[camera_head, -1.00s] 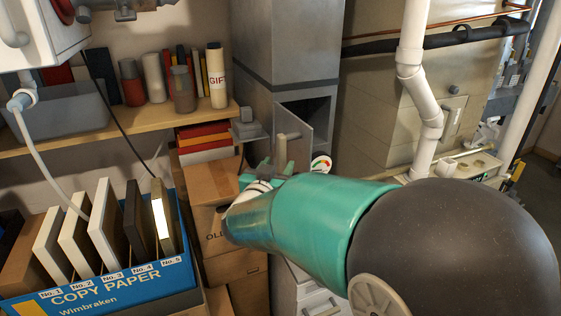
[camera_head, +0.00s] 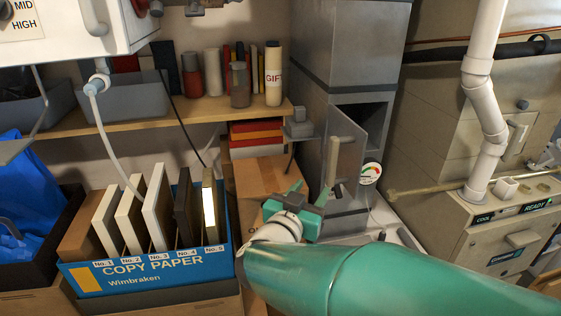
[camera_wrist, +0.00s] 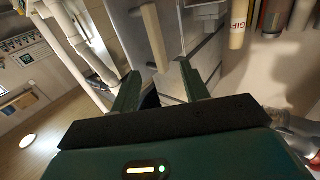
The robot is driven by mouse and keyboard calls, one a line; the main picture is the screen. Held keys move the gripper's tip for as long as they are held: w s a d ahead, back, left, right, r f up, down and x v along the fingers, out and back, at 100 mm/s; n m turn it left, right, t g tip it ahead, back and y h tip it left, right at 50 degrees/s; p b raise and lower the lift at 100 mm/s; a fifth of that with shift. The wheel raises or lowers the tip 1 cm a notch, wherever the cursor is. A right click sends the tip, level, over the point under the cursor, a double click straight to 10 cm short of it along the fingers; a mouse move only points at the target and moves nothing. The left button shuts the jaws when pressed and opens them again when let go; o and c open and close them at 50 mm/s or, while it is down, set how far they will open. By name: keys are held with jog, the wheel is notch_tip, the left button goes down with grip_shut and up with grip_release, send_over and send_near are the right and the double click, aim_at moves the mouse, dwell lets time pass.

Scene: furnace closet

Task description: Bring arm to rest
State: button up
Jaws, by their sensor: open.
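My green arm reaches in from the lower right of the head view, and my gripper (camera_head: 312,190) is at its end, in front of the grey metal duct. The wrist view shows my gripper (camera_wrist: 160,92) with its two green fingers apart and nothing between them. In the head view, a small grey duct door (camera_head: 345,165) stands open just beyond the fingers, with a pale handle on it. The same handle (camera_wrist: 154,36) shows beyond the fingers in the wrist view. I cannot tell whether the fingers touch the door.
A blue copy paper box (camera_head: 150,268) with several numbered upright panels stands at left. A shelf (camera_head: 150,122) holds bottles, books and a gift tube. A round gauge (camera_head: 371,173) and white pipe (camera_head: 478,95) are right of the door. Cardboard boxes (camera_head: 262,178) stand behind my gripper.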

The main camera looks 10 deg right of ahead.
jog(key=s+a+n+y, duration=0.2)
jog(key=a+n+y, duration=0.55)
jog(key=y, duration=0.55)
jog(key=s+d+f+g, duration=0.2)
jog(key=s+g, duration=0.2)
jog(key=s, duration=0.4)
jog(key=s+d+f+g+h, duration=0.1)
jog(key=s+d+f+g, duration=0.2)
jog(key=s, duration=0.4)
jog(key=shift+s+d+g, duration=0.3)
jog(key=shift+s+g, duration=0.05)
jog(key=shift+g, duration=0.25)
jog(key=shift+n, duration=0.25)
